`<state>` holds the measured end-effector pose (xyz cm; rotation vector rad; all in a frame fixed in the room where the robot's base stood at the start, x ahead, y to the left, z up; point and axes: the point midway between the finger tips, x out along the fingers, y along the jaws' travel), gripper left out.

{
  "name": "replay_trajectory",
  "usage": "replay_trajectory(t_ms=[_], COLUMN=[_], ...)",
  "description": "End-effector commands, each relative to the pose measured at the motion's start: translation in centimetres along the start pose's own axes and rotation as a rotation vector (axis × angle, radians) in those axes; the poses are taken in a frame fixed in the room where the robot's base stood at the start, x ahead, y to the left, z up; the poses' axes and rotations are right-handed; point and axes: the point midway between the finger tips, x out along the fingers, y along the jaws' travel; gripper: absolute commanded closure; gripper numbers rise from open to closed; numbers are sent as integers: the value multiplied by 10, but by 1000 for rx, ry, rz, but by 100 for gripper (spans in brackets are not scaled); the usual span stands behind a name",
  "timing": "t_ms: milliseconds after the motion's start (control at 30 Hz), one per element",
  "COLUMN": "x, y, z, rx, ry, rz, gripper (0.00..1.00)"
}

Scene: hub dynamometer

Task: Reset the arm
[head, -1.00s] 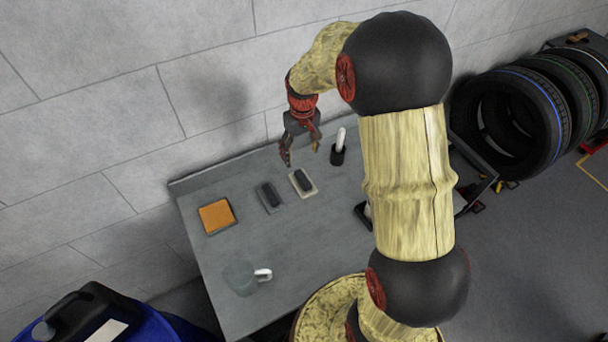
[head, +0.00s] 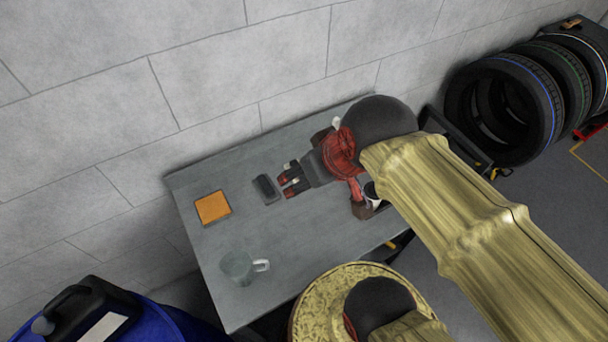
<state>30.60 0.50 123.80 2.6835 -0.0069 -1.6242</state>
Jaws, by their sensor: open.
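My gripper (head: 286,180) is in the head view, above the middle of the grey table (head: 205,265). It points left and its fingers are apart with nothing seen between them. My arm reaches in from the right and hides part of the table's right side. The gripper's tips are just right of a dark block on a grey pad (head: 266,188); I cannot tell their height above the table.
An orange square pad (head: 212,207) lies on the table's left. A grey mug (head: 238,267) stands nearer the front. A blue drum with a black canister (head: 90,310) is at lower left. Tires (head: 510,110) stand at right. A block wall runs behind the table.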

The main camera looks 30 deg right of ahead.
Motion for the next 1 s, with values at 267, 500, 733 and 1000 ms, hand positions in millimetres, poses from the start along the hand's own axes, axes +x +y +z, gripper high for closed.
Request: replay_trajectory(t_ms=[267,500,733,1000], x=[-4,3,18,18], y=[-2,-2,-2,-2], z=[9,12,20,20], rx=[3,2,0,0], ry=[16,15,15,15], rz=[-3,-3,-3,-3], gripper=[32,32,32,32])
